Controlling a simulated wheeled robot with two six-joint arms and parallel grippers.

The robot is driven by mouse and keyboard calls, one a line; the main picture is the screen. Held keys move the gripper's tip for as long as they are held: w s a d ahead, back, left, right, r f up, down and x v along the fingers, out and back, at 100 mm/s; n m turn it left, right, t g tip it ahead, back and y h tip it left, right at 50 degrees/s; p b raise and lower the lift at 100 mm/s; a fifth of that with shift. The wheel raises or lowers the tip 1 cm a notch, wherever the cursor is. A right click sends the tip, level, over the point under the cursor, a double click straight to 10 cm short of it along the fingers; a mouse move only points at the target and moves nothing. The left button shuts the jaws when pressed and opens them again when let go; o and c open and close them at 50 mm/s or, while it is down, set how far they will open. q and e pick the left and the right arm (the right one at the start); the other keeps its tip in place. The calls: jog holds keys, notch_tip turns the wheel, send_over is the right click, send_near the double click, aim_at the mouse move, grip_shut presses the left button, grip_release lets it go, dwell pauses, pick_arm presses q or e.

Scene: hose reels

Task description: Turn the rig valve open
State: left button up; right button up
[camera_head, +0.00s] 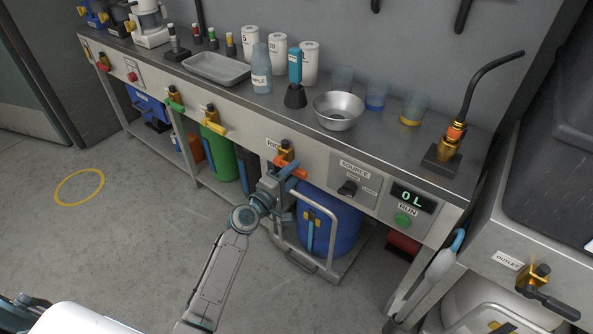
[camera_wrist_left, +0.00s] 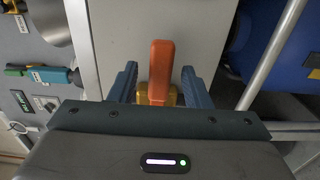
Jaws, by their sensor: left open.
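The rig valve is on the front of the bench, with a brass body (camera_head: 285,150) and an orange lever handle (camera_head: 293,169). Its label is partly hidden. My left gripper (camera_head: 278,183) is at this handle, reaching up from below. In the left wrist view the orange handle (camera_wrist_left: 160,70) stands between the two blue fingers of my left gripper (camera_wrist_left: 159,88). The fingers are open, with a gap visible on each side of the handle. Part of the brass body (camera_wrist_left: 170,95) shows behind it. My right gripper is not in view.
Other valves with green (camera_head: 174,104) and yellow (camera_head: 214,128) handles sit further left on the bench front. A source switch (camera_head: 348,188) and a green run button (camera_head: 403,220) are to the right. A blue drum (camera_head: 328,222) stands below on a wheeled frame. Open floor lies left.

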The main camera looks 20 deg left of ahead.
pick_arm(q)
jog(key=shift+x, duration=1.05)
grip_shut()
